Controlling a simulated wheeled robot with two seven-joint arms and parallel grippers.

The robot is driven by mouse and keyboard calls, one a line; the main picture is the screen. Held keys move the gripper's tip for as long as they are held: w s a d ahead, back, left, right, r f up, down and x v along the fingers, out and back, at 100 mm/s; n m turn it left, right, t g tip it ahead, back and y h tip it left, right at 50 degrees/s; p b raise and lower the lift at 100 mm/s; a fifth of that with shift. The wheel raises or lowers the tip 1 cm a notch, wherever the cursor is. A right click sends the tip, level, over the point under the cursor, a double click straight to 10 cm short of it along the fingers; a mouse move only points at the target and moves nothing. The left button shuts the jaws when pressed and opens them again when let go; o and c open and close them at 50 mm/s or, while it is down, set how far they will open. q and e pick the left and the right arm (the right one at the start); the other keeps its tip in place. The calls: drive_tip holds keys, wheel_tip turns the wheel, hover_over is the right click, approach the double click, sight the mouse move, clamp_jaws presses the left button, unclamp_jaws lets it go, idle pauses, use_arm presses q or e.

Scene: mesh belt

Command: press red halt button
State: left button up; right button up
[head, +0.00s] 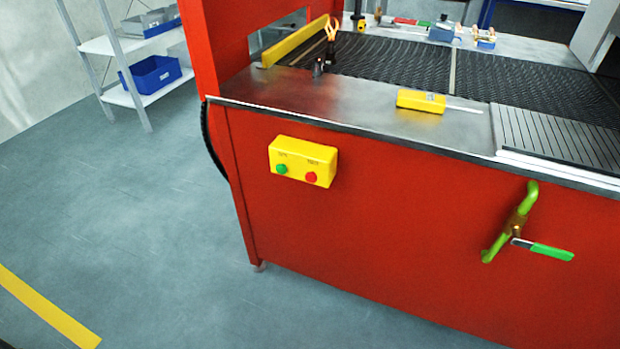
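The red halt button (311,177) is a small round button on the right side of the front of a yellow control box (303,157). A green button (281,169) sits to its left on the same box. The box is fixed to the red front panel (380,240) of the belt machine, below the metal top edge. The labels above the buttons are too small to read. Nothing covers the red button. Neither of my grippers shows in the head view.
A green valve pipe with a green-handled lever (548,250) sticks out from the panel at the right. A yellow device (421,101) lies on the metal top (340,102). A shelf with a blue bin (151,74) stands at the back left. The floor in front is clear.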

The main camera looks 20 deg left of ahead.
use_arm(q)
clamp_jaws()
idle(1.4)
